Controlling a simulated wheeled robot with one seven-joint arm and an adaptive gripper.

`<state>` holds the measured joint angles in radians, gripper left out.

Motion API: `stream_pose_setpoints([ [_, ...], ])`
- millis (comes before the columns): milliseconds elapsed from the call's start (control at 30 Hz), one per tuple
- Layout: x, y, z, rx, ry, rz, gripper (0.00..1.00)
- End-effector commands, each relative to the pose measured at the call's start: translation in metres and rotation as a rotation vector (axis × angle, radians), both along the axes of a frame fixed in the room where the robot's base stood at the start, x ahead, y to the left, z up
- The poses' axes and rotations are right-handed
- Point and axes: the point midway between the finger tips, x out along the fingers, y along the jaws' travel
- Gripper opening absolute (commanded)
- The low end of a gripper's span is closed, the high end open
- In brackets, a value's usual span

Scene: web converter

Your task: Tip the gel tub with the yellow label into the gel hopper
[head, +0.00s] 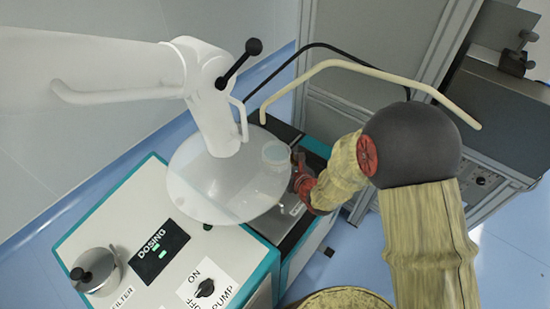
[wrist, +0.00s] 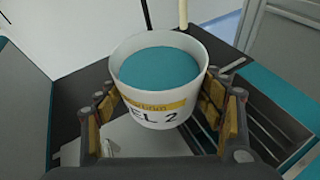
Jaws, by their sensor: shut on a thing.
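The gel tub (wrist: 150,118) is a white round cup with a yellow band and the partly visible text "EL 2". It is upright and filled with teal gel almost to the rim. My gripper (wrist: 160,104) is shut on it, one finger on each side. In the head view the tub (head: 275,156) shows pale behind the edge of a clear round shield, with my gripper (head: 294,172) at its right. I cannot pick out the gel hopper for certain in either view.
The clear shield (head: 215,190) hangs from a white arm (head: 215,115) over the machine. The white dosing panel (head: 135,225) carries a pump knob (head: 205,288) and a metal filter lid (head: 96,271). A cream rail (head: 345,66) arches behind my gripper. A grey cabinet stands at the back.

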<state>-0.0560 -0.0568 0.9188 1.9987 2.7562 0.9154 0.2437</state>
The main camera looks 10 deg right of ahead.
Motion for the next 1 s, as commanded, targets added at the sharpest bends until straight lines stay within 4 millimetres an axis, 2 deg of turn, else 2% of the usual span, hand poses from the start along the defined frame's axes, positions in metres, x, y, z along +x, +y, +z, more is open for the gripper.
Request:
stream_pose_setpoints([
  [1000,0.008,-0.02,-0.016,0.339,0.116,-0.002,0.29],
])
